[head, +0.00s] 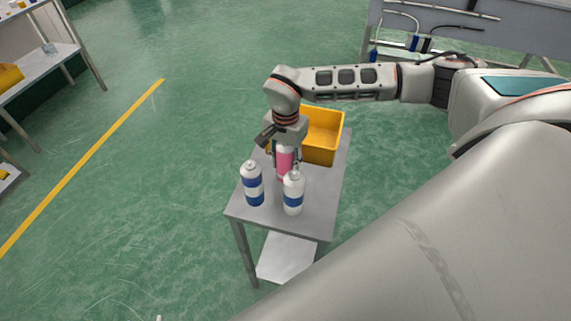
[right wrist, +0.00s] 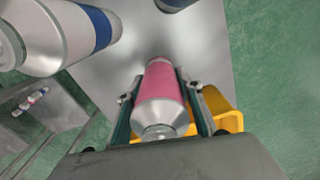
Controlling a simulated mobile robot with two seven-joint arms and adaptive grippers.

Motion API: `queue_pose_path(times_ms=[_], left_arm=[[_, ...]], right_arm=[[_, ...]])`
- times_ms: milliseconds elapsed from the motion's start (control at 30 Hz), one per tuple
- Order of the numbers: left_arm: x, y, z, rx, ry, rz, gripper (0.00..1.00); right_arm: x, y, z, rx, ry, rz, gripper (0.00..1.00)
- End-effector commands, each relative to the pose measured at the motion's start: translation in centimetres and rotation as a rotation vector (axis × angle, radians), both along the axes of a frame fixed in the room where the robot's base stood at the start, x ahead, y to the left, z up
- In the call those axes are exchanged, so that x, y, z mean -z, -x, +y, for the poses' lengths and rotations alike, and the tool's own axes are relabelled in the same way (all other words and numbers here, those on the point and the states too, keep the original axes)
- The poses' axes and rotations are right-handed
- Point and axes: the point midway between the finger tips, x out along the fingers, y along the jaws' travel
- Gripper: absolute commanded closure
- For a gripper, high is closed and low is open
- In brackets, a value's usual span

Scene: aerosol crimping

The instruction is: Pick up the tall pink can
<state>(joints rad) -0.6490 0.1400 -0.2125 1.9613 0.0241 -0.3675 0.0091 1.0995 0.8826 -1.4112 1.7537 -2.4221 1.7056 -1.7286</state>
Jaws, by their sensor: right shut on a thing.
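The tall pink can (head: 285,161), with a pink band and a silver-white shoulder, is upright at the middle of the small grey table (head: 322,205). My right gripper (head: 279,150) comes down over it from above and is shut on it. In the right wrist view, the pink can (right wrist: 160,95) lies between the two fingers of the right gripper (right wrist: 163,85), one on each side. Whether its base touches the table is hidden. My left gripper is not in view.
Two white cans with blue bands, one at front left (head: 253,185) and one at front right (head: 293,193), stand close to the pink can. A yellow bin (head: 325,134) sits behind on the table. Green floor surrounds the table; shelves (head: 40,58) stand at far left.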

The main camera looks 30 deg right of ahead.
Motion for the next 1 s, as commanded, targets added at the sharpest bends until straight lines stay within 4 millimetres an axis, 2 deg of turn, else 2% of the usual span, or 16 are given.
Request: queue_pose_path(times_ms=[267,467,567,800,1000], left_arm=[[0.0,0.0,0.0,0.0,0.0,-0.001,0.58],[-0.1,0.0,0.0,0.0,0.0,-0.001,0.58],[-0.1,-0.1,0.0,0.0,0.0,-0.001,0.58],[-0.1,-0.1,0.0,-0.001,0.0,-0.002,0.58],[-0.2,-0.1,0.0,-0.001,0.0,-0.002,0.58]], right_arm=[[-0.6,-0.1,0.0,0.0,0.0,-0.002,0.86],[-3.0,-0.1,0.0,-0.001,-0.001,-0.004,0.86],[-5.2,-0.2,0.0,0.0,0.0,-0.007,0.86],[-11.9,-0.2,0.0,0.0,0.0,-0.008,0.86],[-16.6,-0.1,0.0,0.0,0.0,-0.004,0.86]])
